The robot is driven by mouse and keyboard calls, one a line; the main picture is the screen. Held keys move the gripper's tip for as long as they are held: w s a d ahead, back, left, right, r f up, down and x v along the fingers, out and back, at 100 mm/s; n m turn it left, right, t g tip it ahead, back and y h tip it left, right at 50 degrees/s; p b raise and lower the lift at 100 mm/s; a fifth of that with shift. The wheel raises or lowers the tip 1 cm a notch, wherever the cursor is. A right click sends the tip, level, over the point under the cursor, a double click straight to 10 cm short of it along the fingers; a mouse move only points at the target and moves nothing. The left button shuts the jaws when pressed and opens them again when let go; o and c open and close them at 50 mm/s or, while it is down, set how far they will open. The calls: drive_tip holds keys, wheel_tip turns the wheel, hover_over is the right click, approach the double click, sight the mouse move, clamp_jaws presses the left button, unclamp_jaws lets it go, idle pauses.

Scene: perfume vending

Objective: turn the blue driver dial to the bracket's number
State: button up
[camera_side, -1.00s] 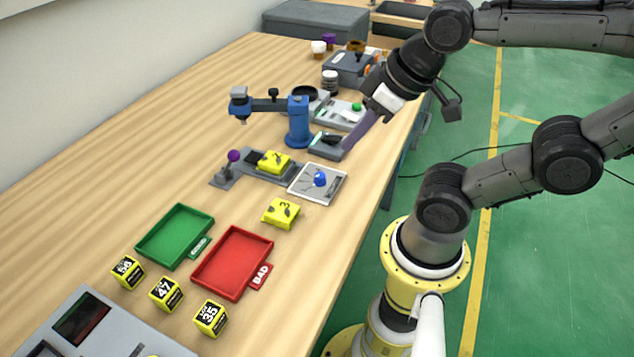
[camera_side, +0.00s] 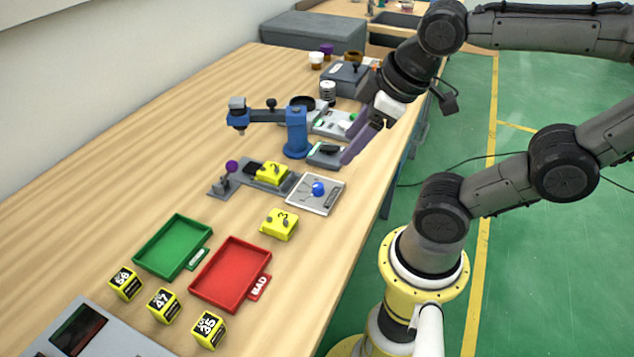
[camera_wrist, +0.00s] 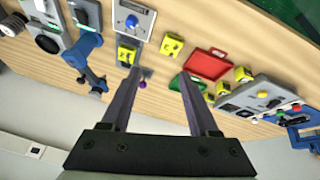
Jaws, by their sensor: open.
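The blue driver dial (camera_side: 318,188) sits on a white plate (camera_side: 303,202) with marks around it, near the table's right edge. It also shows at the top of the wrist view (camera_wrist: 131,22). A yellow bracket (camera_side: 271,172) rests in a grey fixture just left of the plate. Another yellow bracket (camera_side: 280,223) with a dark figure like a 3 lies loose in front of the plate. My gripper (camera_side: 347,158) is open and empty, above and behind the dial, apart from it. The wrist view shows both fingers (camera_wrist: 159,74) spread. The dial's exact setting is too small to read.
A blue post with an arm (camera_side: 296,130) stands behind the fixture. A purple-knobbed lever (camera_side: 231,166) is at its left. Green (camera_side: 150,262) and red (camera_side: 212,300) trays and several numbered cubes (camera_side: 163,305) lie in front. Bare wood is open at the left.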

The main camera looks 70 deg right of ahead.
sight(318, 185)
drive_tip(key=w+d+f+n+g+h, duration=0.2)
drive_tip(key=w+n+g, duration=0.1)
drive_tip(key=w+n, duration=0.2)
drive_tip(key=w+d+f+n+g+h, duration=0.1)
drive_tip(key=w+d+f+n+g, duration=0.15)
drive_tip(key=w+n, duration=0.3)
drive_tip(key=shift+g+h, duration=0.3)
drive_tip(key=shift+g, duration=0.45)
drive_tip(key=w+x, duration=0.1)
drive_tip(key=x, duration=0.5)
drive_tip(key=w+x, duration=0.1)
drive_tip(key=x, duration=0.4)
drive_tip(key=w+x, duration=0.1)
drive_tip(key=x, duration=0.5)
drive_tip(key=shift+a+f, duration=0.3)
drive_tip(key=shift+f, duration=0.4)
drive_tip(key=shift+c, duration=0.3)
clamp_jaws()
